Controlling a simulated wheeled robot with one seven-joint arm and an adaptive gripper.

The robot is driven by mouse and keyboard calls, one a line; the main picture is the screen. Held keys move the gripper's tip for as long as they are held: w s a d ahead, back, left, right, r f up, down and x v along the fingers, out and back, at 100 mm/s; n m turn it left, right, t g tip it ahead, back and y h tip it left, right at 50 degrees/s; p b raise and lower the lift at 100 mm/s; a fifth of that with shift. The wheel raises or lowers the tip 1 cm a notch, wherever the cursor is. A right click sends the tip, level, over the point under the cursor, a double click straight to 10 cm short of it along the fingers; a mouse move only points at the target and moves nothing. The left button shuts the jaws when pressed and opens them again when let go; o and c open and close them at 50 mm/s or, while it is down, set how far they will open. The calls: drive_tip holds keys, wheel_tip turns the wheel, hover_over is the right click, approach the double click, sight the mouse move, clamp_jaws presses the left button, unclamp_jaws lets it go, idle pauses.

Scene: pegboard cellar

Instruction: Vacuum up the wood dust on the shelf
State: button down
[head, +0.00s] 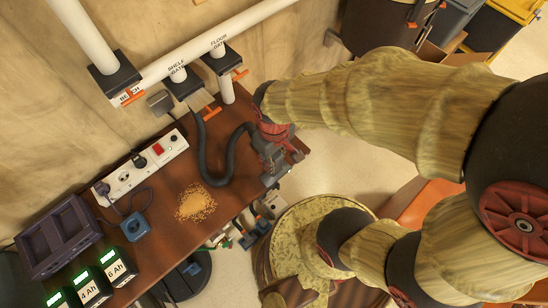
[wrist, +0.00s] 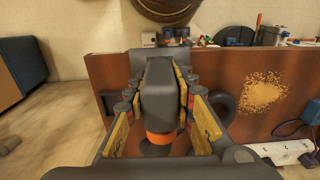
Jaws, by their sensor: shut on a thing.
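A patch of tan wood dust (head: 196,204) lies on the brown shelf (head: 170,252); it also shows at the right in the wrist view (wrist: 262,92). A dark hose (head: 213,178) runs from the pipe labelled SHELF GATE (head: 182,88), loops over the shelf and rises toward my gripper (head: 270,152). In the wrist view my gripper (wrist: 158,92) is shut on the dark grey hose nozzle (wrist: 158,98), which has an orange band. The nozzle is at the shelf's right end, to the right of the dust and apart from it. Its mouth is hard to make out.
A white power strip (head: 142,165) lies along the wall. A blue plug (head: 135,228), a purple holder (head: 57,237) and battery units with green displays (head: 108,256) stand at the left. Orange gate handles (head: 212,113) stick out near the hose.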

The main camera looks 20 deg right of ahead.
drive_tip(key=w+a, duration=0.3)
drive_tip(key=a, duration=1)
drive_tip(key=w+a+p, duration=0.1)
drive_tip(key=w+a, duration=0.2)
drive_tip(key=a, duration=1.1)
drive_tip(key=shift+w+a+f, duration=0.15)
drive_tip(key=shift+f, duration=0.15)
drive_tip(key=shift+f+b, duration=0.65)
drive_tip(key=shift+f, duration=0.9)
drive_tip(key=shift+r, duration=0.1)
drive_tip(key=shift+s+d+p, duration=0.15)
drive_tip(key=shift+s+d, duration=0.25)
drive_tip(key=shift+s, duration=0.9)
drive_tip(key=shift+s+d+p, duration=0.2)
drive_tip(key=shift+s+d, duration=0.25)
drive_tip(key=shift+s, duration=0.85)
drive_tip(key=shift+s+d+p, duration=0.15)
drive_tip(key=shift+s+d, duration=0.25)
drive_tip(key=shift+s, duration=0.9)
